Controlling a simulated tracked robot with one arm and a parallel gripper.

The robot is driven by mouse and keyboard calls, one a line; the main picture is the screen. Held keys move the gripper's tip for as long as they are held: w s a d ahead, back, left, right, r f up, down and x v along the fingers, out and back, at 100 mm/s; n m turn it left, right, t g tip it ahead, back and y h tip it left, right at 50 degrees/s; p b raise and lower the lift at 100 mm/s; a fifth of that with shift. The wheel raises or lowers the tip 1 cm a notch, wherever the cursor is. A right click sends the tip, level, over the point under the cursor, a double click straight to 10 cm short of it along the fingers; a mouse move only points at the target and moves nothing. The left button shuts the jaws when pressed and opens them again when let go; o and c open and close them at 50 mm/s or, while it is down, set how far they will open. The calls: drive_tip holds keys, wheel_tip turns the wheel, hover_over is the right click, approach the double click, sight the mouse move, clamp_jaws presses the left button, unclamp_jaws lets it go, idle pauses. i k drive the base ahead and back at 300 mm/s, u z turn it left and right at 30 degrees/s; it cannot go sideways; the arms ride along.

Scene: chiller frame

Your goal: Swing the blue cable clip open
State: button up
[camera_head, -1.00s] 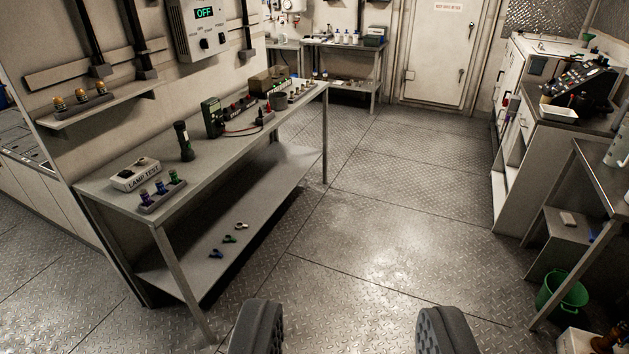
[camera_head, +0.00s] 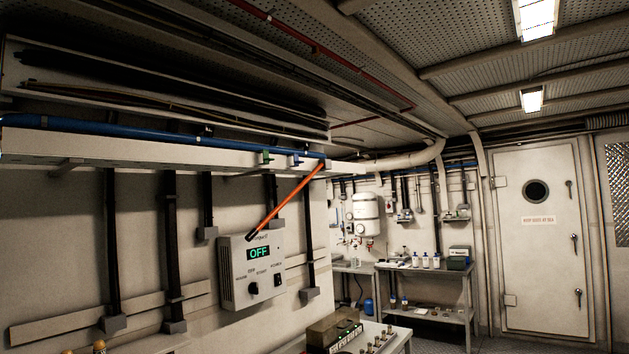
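A small blue cable clip (camera_head: 295,159) is on the pale overhead rail (camera_head: 225,158), left of the rail's right end. A green clip (camera_head: 267,157) is just left of it. The blue clip is small and far off, so I cannot tell whether it is open or shut. A thick blue cable (camera_head: 110,128) runs along the top of the rail. My gripper is not in view.
An orange rod with a dark lower end (camera_head: 288,199) slants down from the rail's right end, in front of the wall. A control box reading OFF (camera_head: 252,270) is below. A workbench (camera_head: 398,337) stands at the bottom. A closed door (camera_head: 535,285) is at right.

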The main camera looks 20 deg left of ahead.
sight(296, 161)
drive_tip(key=i, duration=3.1)
drive_tip(key=u, duration=0.05)
